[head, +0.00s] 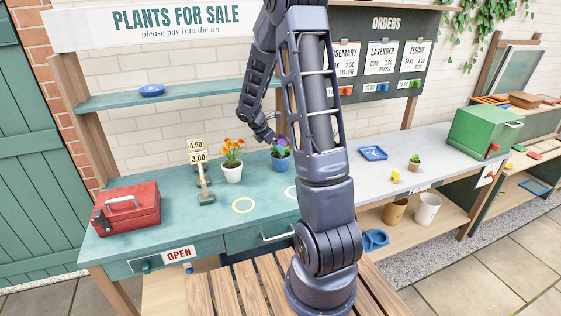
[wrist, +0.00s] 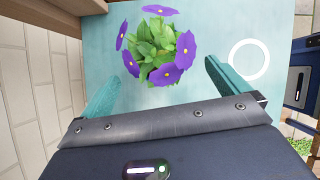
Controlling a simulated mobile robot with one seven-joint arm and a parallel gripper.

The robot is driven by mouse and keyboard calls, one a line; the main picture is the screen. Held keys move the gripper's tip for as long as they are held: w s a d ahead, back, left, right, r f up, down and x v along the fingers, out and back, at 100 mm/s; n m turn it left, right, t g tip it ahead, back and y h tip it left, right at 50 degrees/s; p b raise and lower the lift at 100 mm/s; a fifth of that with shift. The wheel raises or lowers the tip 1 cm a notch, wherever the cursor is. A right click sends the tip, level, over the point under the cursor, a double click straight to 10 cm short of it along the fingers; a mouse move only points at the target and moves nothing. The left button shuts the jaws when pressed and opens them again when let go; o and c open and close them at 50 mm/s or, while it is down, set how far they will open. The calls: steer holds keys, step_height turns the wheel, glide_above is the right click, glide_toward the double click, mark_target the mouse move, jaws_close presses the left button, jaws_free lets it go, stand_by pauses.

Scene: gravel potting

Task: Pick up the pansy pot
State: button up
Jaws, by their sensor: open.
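The pansy pot (head: 281,163) is a blue pot with purple flowers and green leaves, standing upright on the teal counter just left of my arm. In the wrist view the pansy's purple blooms and leaves (wrist: 157,50) fill the space ahead of and between my gripper's fingers, and the pot under them is hidden. My gripper (wrist: 160,85) is open, with one teal finger on each side of the plant. I cannot tell whether the fingers touch it.
A white pot with orange flowers (head: 232,172) stands left of the pansy, beside a price stand (head: 204,185). A red toolbox (head: 127,208) sits at the counter's left. A shelf (head: 180,94) runs above.

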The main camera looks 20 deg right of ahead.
mark_target(281, 157)
steer(key=shift+x, duration=3.8)
steer(key=shift+r, duration=0.1)
steer(key=c, duration=1.2)
steer(key=shift+r, duration=0.1)
